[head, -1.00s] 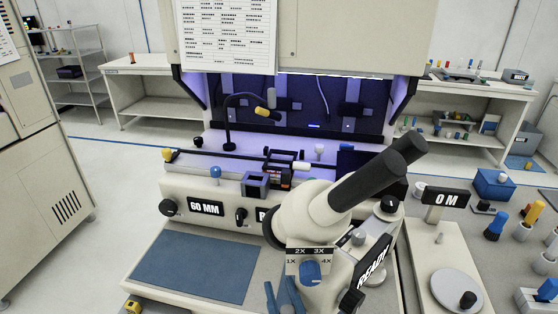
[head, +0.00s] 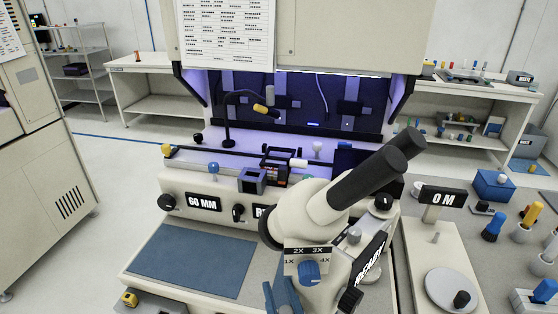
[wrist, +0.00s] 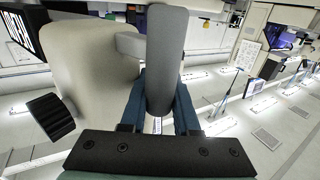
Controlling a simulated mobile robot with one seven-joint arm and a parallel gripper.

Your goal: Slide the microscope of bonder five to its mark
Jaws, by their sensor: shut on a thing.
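My gripper (head: 283,297) is at the microscope's lower front. In the wrist view, its blue fingers (wrist: 160,105) are shut around a dark grey rounded handle (wrist: 164,60) next to the cream body. I cannot make out the mark or the bonder's number.
A blue mat (head: 190,260) lies on the bench left of the microscope. A stand labelled "0 M" (head: 442,196) and a round plate (head: 452,290) are close on its right. Blue and yellow tools (head: 492,226) stand farther right. Floor is open at left.

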